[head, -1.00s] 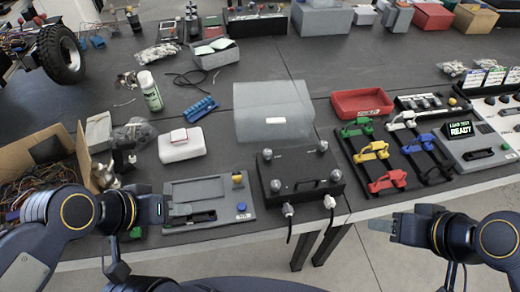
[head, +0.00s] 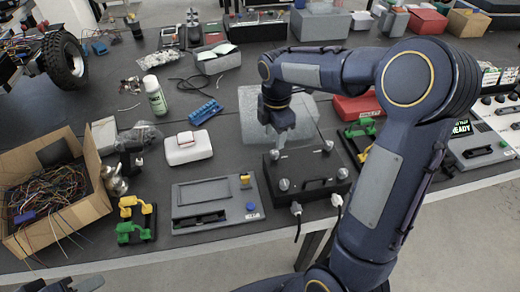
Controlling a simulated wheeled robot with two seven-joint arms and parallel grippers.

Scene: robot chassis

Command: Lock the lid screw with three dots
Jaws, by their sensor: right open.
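The black box (head: 312,187) with a front handle stands at the table's front edge. It has grey lid screws at its corners: back left (head: 274,155), back right (head: 328,146), front right (head: 342,173) and front left (head: 283,184). Their dots are too small to read. A clear, greyish lid-like sheet (head: 255,108) lies behind the box. My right gripper (head: 283,143) points down just above and beside the back left screw, open; I cannot tell whether it touches the screw. Part of what seems to be my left gripper (head: 88,285) shows at the bottom left edge, mostly cut off.
A grey panel (head: 190,217) stands left of the box, with a white case (head: 188,148) behind it. A cardboard box of wires (head: 90,180) is at far left, near green and yellow clips (head: 135,230). A red tray (head: 362,106) is partly behind my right arm.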

